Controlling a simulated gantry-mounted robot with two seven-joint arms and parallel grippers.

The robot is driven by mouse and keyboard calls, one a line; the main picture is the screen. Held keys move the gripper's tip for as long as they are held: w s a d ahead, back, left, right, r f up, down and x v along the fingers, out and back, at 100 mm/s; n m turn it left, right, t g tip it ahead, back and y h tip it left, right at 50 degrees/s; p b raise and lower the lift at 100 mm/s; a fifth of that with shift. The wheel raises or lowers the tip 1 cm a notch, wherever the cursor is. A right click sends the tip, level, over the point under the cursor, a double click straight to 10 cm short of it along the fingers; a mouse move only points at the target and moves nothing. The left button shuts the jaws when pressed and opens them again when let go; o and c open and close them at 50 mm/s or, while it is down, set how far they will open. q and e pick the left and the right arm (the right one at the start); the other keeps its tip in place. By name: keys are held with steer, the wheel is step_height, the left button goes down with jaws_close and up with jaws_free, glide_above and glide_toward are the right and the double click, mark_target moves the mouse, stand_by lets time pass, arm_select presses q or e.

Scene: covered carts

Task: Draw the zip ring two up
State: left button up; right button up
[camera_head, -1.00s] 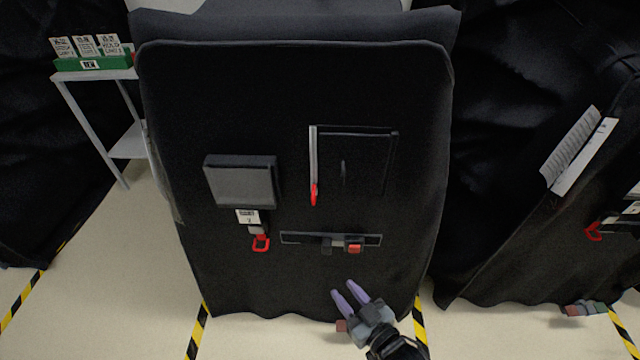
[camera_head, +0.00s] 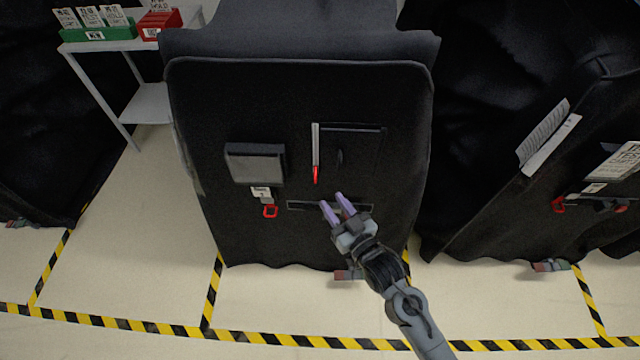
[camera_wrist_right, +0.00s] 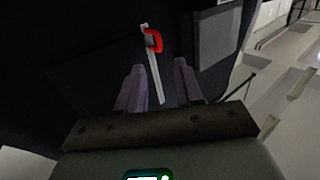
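A covered black cart panel (camera_head: 300,100) stands in the middle of the head view. A pale vertical zip strip (camera_head: 315,140) runs down it, with a red zip ring (camera_head: 316,175) at its lower end. The right wrist view shows the red ring (camera_wrist_right: 154,40) and the pale strip (camera_wrist_right: 155,78), ring beyond my fingertips. My right gripper (camera_head: 331,199) is open and empty. In the head view it is below and slightly right of the ring, overlapping the dark slotted bar (camera_head: 300,205). No contact with the ring shows. My left gripper is not in view.
Left of the strip are a grey box (camera_head: 255,163) and another red ring (camera_head: 270,211) below a tag. A dark flap (camera_head: 358,150) is to its right. A side table (camera_head: 150,95) holds green and red boxes. Another covered cart (camera_head: 500,150) stands at right.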

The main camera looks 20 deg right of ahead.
mark_target(316, 180)
steer(key=w, duration=0.4)
steer(key=w+a+b, duration=0.1)
steer(key=w, duration=0.2)
steer(key=shift+w, duration=0.1)
steer(key=shift+c, duration=0.2)
jaws_close()
steer(key=shift+r, duration=0.1)
stand_by(1.1)
